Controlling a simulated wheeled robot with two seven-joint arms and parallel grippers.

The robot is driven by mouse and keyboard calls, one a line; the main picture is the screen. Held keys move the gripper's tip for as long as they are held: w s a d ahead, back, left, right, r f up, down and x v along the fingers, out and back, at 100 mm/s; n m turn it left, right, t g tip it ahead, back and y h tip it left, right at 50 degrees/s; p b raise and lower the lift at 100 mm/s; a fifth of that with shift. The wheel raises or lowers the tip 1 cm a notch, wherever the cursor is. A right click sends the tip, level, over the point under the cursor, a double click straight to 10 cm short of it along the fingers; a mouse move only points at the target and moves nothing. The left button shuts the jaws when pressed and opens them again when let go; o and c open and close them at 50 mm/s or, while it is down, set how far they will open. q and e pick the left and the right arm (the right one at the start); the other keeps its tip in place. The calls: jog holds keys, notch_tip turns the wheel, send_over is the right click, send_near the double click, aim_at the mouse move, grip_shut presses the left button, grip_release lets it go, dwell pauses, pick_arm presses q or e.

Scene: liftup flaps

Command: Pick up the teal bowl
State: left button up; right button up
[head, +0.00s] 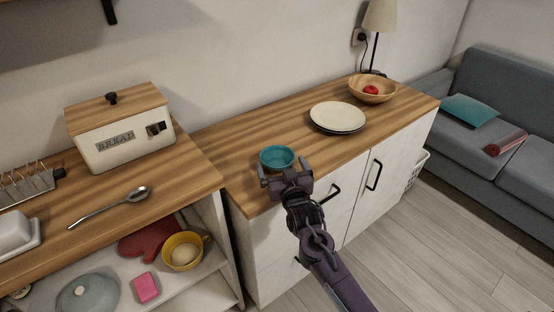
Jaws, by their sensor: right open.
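The teal bowl (277,155) stands upright on the wooden top of the white cabinet, near its front left part. My right gripper (282,168) is at the bowl's near side, with its two fingers spread and pointing toward it. The fingers overlap the bowl's lower edge in this view, and I cannot tell whether they touch it. The gripper is open and nothing shows held in it. My left gripper is not in view.
White plates (338,117) and a wooden bowl (384,91) with a red fruit stand farther right on the cabinet top (236,135). A lamp (379,20) is behind. A bread box (120,130) and spoon (110,207) are on the left counter. Bare wood surrounds the teal bowl.

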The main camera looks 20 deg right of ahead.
jog(key=w, duration=0.3)
jog(key=shift+w+f, duration=0.15)
jog(key=shift+w, duration=0.15)
jog(key=shift+c, duration=1.1)
jog(key=c, duration=0.5)
jog(key=shift+r, duration=0.25)
notch_tip(320, 180, up, 19)
pick_arm(q)
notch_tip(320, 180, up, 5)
jog(key=p, duration=0.5)
pick_arm(e)
jog(key=s+a+f+y, duration=0.1)
jog(key=s+f, duration=0.3)
jog(key=s, duration=0.7)
jog(key=s+f, duration=0.4)
jog(key=s, duration=0.7)
pick_arm(q)
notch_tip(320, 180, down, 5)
jog(key=b, duration=0.4)
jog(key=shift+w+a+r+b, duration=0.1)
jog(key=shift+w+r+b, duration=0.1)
jog(key=shift+b, duration=0.15)
pick_arm(e)
notch_tip(320, 180, up, 9)
jog(key=h, duration=0.1)
send_over(278, 158)
jog(key=s+a, duration=0.1)
jog(key=s, duration=0.3)
jog(key=shift+w+f, duration=0.1)
jog(key=shift+f, duration=0.05)
